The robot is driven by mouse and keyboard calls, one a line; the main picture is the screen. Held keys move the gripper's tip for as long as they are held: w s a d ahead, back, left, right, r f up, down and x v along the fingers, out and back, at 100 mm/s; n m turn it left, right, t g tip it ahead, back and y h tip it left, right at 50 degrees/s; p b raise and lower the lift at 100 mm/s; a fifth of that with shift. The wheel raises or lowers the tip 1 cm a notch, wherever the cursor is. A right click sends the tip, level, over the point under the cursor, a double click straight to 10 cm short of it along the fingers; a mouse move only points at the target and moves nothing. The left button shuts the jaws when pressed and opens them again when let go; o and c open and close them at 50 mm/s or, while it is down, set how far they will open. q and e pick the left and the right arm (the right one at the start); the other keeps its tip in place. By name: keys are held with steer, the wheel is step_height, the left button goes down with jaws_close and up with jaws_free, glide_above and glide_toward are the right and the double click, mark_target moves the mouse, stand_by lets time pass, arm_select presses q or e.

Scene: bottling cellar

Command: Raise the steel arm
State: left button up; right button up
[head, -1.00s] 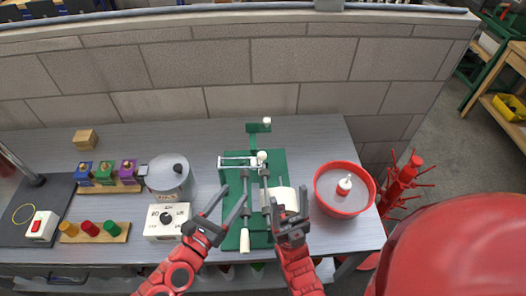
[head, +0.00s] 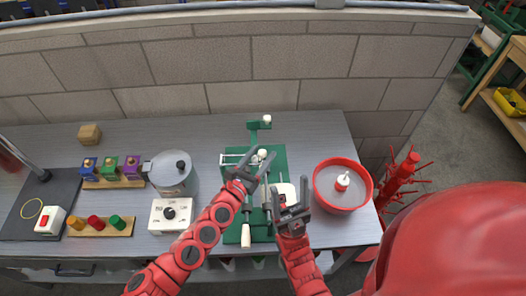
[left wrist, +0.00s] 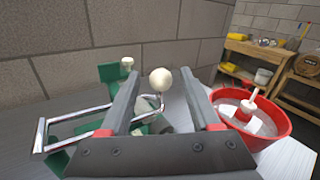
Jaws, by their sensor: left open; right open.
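The green fixture (head: 278,160) stands on the grey bench. Near its back a thin steel arm (head: 228,158) lies low; it shows as a bright bent rod in the left wrist view (left wrist: 70,117). A cream ball knob (left wrist: 160,80) on a curved steel stem shows between my left fingers in the left wrist view. My left gripper (head: 262,154) is open over the fixture, with its fingers on either side of the knob; contact is not visible. My right gripper (head: 290,185) is open and empty over the fixture's front right, beside a white block.
A red basin (head: 322,199) stands to the right, with a red bottle rack (head: 400,180) beyond it. A grey pot (head: 170,174) and a white dial box (head: 168,215) stand to the left. A block wall (head: 200,65) closes the back.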

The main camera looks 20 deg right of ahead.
arm_select(q)
steer(key=shift+w+d, duration=0.4)
steer(key=shift+d, duration=0.2)
jaws_close()
stand_by(1.1)
